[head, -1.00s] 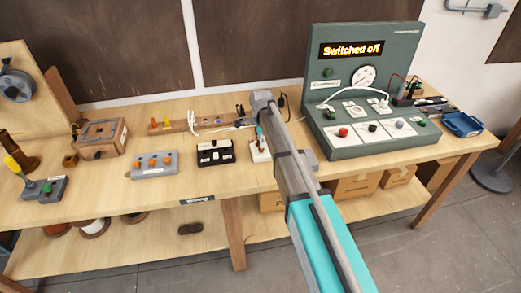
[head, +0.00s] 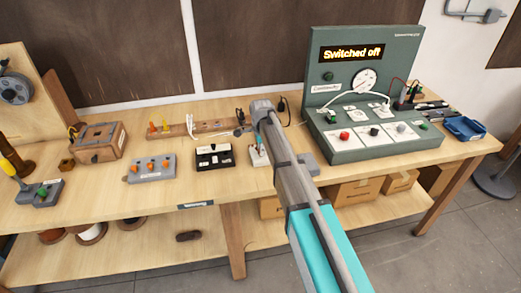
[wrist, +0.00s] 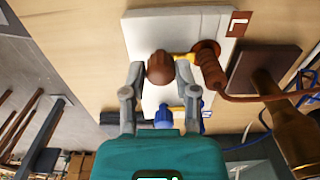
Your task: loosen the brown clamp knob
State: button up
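The brown clamp knob (wrist: 160,67) shows in the wrist view on a pale terminal block (wrist: 160,28). My gripper (wrist: 160,72) has one finger on each side of the knob; the fingers are apart, and a small gap seems to show on each side. A blue knob (wrist: 163,116) sits on the same block, nearer my palm. A brown probe-like handle (wrist: 208,68) with a brown lead stands just right of the brown knob, by a yellow piece. In the head view my arm hides most of the gripper, and the pale block (head: 257,157) shows beside it.
A dark brown block with a brown post (wrist: 292,120) stands close to the right in the wrist view, with blue wires. In the head view a black switch box (head: 214,157) is left of my arm; a green panel (head: 410,50) reading "Switched off" is right.

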grip_shut()
jog(key=shift+a, duration=0.25)
jog(key=shift+d, duration=0.2)
